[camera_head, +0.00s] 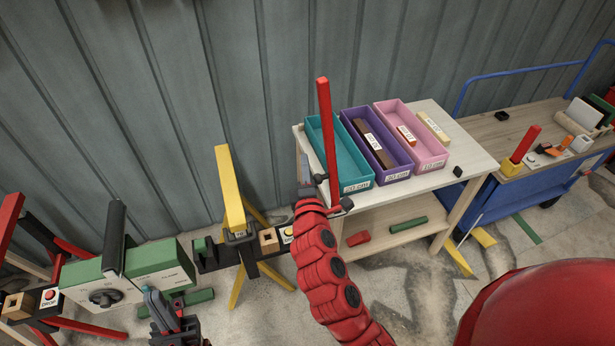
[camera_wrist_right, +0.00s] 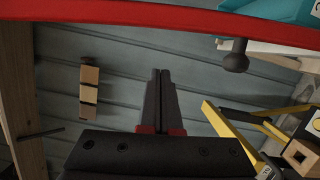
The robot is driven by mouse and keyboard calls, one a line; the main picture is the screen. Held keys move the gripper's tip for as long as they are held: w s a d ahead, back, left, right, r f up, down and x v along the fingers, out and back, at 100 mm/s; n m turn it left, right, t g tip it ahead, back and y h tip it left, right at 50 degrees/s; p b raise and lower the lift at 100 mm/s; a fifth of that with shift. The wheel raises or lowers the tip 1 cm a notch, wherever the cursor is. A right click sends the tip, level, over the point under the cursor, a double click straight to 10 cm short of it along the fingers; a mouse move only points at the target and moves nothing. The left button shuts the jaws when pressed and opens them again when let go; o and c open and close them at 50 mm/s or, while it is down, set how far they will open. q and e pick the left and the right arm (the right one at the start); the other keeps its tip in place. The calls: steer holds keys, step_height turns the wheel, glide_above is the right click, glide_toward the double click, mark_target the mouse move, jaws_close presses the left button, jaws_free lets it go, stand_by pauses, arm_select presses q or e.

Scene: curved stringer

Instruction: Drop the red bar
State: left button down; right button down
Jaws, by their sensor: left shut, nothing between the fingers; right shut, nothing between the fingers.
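A long red bar (camera_head: 327,130) stands nearly upright beside my right gripper (camera_head: 306,178) in the head view, in front of the teal bin. A red bar also crosses the top of the right wrist view (camera_wrist_right: 120,12), outside the jaws, near a dark round knob (camera_wrist_right: 236,57). My right gripper's fingers (camera_wrist_right: 160,75) are shut and empty. Another red bar (camera_head: 9,222) slants at the far left edge. A red button (camera_head: 49,295) on a block marked DROP sits below it. My left gripper (camera_head: 158,302) is shut and empty in front of the green-and-cream machine (camera_head: 160,262).
A yellow bar (camera_head: 229,185) rises from a dark stand with a second button (camera_head: 287,231). A white table (camera_head: 455,160) carries teal, purple and pink bins. A blue cart (camera_head: 535,195) stands right. Green pieces lie on the floor. A corrugated wall (camera_head: 190,90) closes the back.

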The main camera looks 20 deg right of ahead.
steer(key=d+p, duration=0.1)
steer(key=d, duration=0.1)
steer(key=d+p, duration=0.1)
steer(key=d, duration=0.1)
steer(key=shift+w+r, duration=0.15)
steer(key=shift+r, duration=0.05)
